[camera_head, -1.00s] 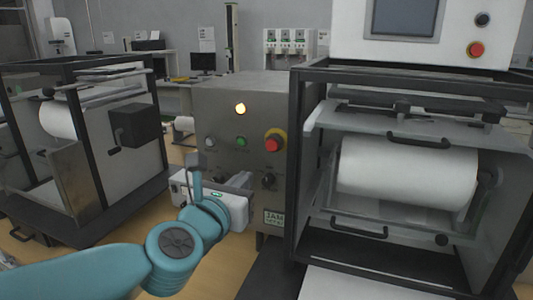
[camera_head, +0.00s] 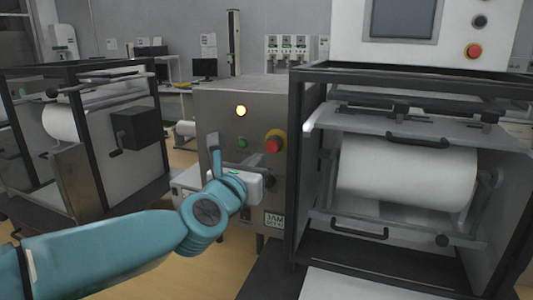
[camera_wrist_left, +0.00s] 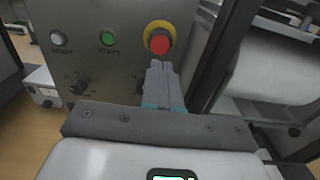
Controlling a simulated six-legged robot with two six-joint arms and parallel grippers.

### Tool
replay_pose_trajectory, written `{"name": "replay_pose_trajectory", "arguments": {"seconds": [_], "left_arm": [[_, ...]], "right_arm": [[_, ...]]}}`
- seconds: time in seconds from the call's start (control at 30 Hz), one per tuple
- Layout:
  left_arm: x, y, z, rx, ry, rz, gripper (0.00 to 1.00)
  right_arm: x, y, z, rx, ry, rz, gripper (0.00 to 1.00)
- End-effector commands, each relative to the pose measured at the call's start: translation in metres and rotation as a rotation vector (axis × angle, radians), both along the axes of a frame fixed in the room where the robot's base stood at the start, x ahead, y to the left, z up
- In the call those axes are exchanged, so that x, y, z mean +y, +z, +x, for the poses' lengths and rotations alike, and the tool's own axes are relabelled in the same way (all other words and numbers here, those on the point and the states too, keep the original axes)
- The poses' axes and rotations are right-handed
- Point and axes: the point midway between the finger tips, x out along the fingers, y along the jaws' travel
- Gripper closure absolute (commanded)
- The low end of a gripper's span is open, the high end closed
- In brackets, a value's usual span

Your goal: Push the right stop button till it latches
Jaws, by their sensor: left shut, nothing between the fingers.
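A red stop button (camera_head: 273,145) with a yellow collar sits on the front of the grey control box (camera_head: 215,105). It also shows in the left wrist view (camera_wrist_left: 160,44), above my fingertips. A second red button (camera_head: 474,51) sits on the white panel at the upper right. My left gripper (camera_head: 257,159) is in front of the control box, just below and left of the collared button. Its fingers (camera_wrist_left: 158,68) are shut and empty, their tips pointing at the button's lower edge. I cannot tell whether they touch it. My right gripper is not in view.
A lit yellow lamp (camera_head: 240,111) is on the control box. In the left wrist view, a green button (camera_wrist_left: 107,38), a white button (camera_wrist_left: 57,38) and dark knobs sit left of the stop button. The machine's black frame (camera_head: 308,165) stands close on the right.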

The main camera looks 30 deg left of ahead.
Motion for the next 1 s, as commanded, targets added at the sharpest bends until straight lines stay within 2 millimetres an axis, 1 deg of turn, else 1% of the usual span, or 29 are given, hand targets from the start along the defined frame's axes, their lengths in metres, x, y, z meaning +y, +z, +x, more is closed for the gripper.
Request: {"name": "replay_pose_trajectory", "arguments": {"seconds": [0.03, 0.1, 0.2, 0.3, 0.4, 0.5, 0.8, 0.87, 1.0], "left_arm": [[0.003, 0.0, 0.012, 0.003, 0.001, -0.001, 1.0], [0.006, 0.0, 0.025, 0.004, 0.0, -0.001, 1.0], [0.01, 0.001, 0.041, 0.003, 0.0, -0.001, 1.0], [0.013, 0.001, 0.053, 0.001, 0.0, 0.0, 1.0], [0.014, 0.001, 0.06, 0.0, 0.0, -0.001, 1.0], [0.015, 0.001, 0.063, 0.0, -0.001, -0.002, 1.0], [0.015, 0.0, 0.063, 0.0, -0.001, -0.001, 1.0], [0.015, -0.001, 0.065, 0.0, 0.0, -0.002, 1.0], [0.018, -0.003, 0.074, -0.001, 0.0, -0.001, 1.0]], "right_arm": [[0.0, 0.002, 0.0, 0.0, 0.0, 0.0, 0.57], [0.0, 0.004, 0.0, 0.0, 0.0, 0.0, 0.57], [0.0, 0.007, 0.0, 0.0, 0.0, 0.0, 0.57], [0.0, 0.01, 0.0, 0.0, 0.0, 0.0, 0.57], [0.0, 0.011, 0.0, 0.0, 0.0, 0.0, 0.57], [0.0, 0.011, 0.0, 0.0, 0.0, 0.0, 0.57], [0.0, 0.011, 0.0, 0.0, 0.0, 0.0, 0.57], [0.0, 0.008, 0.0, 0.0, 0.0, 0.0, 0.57], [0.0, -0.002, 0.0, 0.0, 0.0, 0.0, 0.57]]}}
